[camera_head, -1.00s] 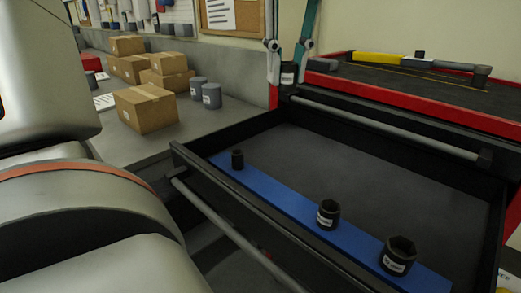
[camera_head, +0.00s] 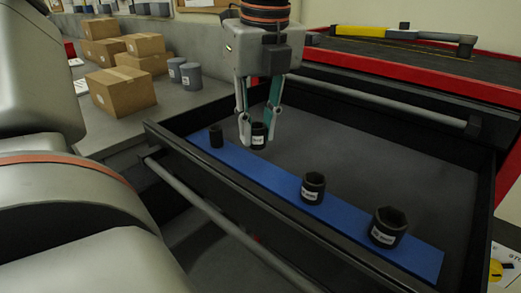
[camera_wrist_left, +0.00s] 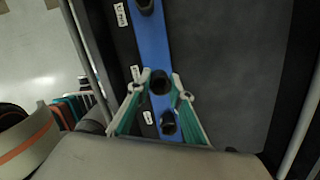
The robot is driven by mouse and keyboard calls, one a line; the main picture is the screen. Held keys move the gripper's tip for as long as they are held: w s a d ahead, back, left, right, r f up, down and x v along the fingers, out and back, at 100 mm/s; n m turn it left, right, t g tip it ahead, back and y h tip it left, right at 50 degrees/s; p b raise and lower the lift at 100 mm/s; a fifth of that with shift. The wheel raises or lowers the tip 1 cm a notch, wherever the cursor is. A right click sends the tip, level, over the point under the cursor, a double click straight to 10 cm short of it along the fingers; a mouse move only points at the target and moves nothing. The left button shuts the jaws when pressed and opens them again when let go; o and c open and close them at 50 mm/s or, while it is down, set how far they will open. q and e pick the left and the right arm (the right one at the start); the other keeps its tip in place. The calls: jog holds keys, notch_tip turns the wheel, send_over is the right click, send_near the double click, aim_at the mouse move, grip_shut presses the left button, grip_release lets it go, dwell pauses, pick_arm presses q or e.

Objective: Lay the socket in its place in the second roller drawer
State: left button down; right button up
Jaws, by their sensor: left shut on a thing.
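My left gripper (camera_head: 258,133) points down over the open drawer (camera_head: 420,165). It is shut on a dark socket (camera_head: 259,139) with a white label. In the left wrist view the held socket (camera_wrist_left: 159,82) is between the fingertips, over the blue strip (camera_wrist_left: 153,45). The held socket is at or just above the blue strip (camera_head: 265,176); I cannot tell whether it touches. It is between a small socket (camera_head: 216,136) and a medium socket (camera_head: 313,188), with a large socket (camera_head: 388,228) farther right. My right gripper is not in view.
The drawer's front wall (camera_head: 200,178) and handle bar (camera_head: 190,195) are on the near side. The red-edged cabinet top (camera_head: 410,68) with tools rises behind. Boxes (camera_head: 122,92) and grey cans (camera_head: 191,76) stand on the bench at left. The drawer floor beyond the strip is clear.

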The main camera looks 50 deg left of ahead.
aim_at(258, 139)
pick_arm(q)
jog(key=shift+f+b, duration=0.45)
jog(key=shift+f, duration=2.05)
jog(key=c, duration=1.8)
grip_release()
jog(key=shift+s, duration=0.1)
jog(key=r, duration=0.4)
jog(key=d+r+p, duration=0.1)
jog(key=r, duration=0.7)
jog(key=shift+s+d+r+p, duration=0.15)
jog(key=shift+s+d+p, duration=0.1)
jog(key=shift+d+p, duration=0.1)
jog(key=shift+s, duration=0.1)
